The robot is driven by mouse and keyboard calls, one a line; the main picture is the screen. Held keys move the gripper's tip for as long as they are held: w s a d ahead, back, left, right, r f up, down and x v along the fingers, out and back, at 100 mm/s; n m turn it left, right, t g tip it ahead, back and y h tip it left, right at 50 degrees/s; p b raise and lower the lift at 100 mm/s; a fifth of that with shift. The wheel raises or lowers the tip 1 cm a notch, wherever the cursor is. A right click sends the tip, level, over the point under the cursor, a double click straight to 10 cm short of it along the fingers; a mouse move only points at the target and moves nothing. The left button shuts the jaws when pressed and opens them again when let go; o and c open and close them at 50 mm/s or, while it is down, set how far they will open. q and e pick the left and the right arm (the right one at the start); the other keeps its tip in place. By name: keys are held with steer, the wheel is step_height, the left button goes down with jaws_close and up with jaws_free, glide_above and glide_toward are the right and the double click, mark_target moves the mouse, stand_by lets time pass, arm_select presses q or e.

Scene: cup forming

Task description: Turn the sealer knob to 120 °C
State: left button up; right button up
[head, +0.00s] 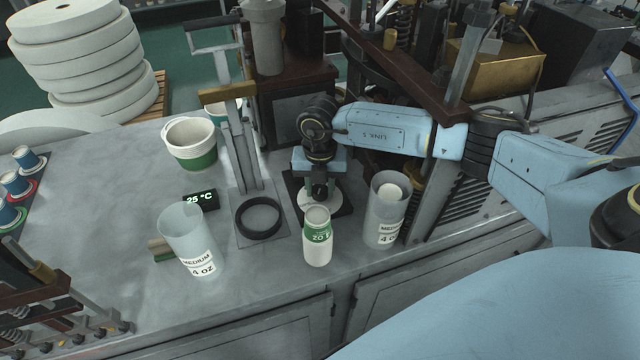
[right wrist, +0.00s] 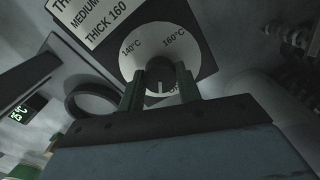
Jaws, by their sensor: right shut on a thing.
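The sealer knob (right wrist: 160,66) is dark and round, on a white dial (right wrist: 138,62) in the right wrist view. The dial carries 140°C and 160°C marks and a partly hidden "OFF" at the lower right. A short white line on the knob points down in the picture, near "OFF"; other marks are covered. My right gripper (right wrist: 158,80) is shut on the knob, one finger on each side. In the head view the right gripper (head: 319,188) reaches down over the dial plate, hiding the knob. The display (head: 199,199) reads 25 °C. My left gripper is out of view.
A dark ring (head: 258,217) lies on the sealer base left of the dial. A white-green cup stack (head: 317,243), a clear tube (head: 386,222) and another tube (head: 187,240) stand in front. A white-green tub (head: 190,145) stands behind.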

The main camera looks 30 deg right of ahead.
mark_target(320, 189)
steer(key=m+p, duration=0.1)
steer(key=m, duration=0.3)
steer(key=shift+r+m, duration=0.1)
steer(key=shift+m, duration=0.2)
steer(key=m+p, duration=0.2)
steer(key=m, duration=0.2)
steer(key=shift+m, duration=0.3)
steer(key=o, duration=1)
step_height(320, 189, up, 13)
steer(key=b, duration=0.1)
steer(key=shift+r, duration=0.15)
